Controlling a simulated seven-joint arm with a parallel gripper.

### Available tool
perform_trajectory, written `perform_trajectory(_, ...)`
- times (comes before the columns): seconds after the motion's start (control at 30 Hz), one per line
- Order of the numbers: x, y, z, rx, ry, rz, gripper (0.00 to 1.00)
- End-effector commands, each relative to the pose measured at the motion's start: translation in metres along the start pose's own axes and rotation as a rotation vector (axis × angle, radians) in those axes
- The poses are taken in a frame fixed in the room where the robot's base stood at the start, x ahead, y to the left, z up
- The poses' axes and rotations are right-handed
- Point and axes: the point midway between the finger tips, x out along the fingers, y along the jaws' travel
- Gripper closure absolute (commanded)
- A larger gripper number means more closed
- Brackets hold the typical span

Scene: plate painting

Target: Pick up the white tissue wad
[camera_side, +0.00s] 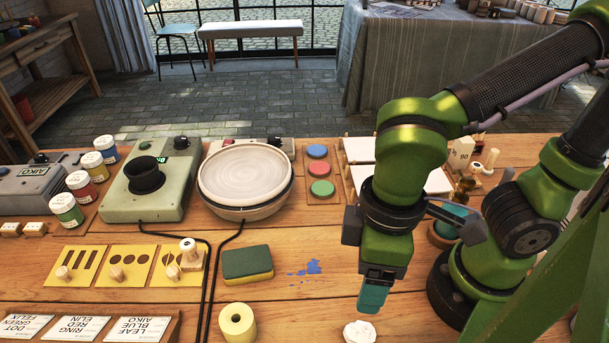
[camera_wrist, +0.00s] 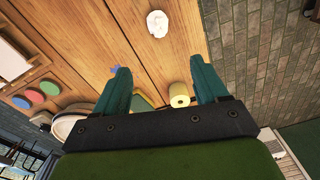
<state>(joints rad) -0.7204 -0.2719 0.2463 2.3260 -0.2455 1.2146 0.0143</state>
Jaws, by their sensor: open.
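The white tissue wad (camera_side: 359,332) lies on the wooden table at the bottom edge of the side view, partly cut off by the frame. In the wrist view the wad (camera_wrist: 157,24) shows whole, at the top middle, beyond the fingertips. My gripper (camera_side: 371,298) is above the table, up and to the right of the wad in the side view, and apart from it. In the wrist view my gripper (camera_wrist: 160,80) has its two teal fingers spread wide with nothing held between them.
A yellow roll (camera_side: 237,323) stands left of the wad. A green and yellow sponge (camera_side: 247,265) lies behind it, beside a blue paint smear (camera_side: 306,267). A round plate (camera_side: 246,174) sits on its stand further back. The table around the wad is clear.

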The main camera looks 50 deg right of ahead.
Motion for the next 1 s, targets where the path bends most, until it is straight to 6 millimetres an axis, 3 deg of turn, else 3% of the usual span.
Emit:
perform_trajectory(0.17,0.008,0.001,0.007,0.002,-0.046,0.033,0.27)
perform_trajectory(0.6,0.096,0.004,0.011,0.004,-0.048,0.031,0.27)
perform_trajectory(1.0,0.131,0.002,0.013,0.004,-0.046,0.030,0.27)
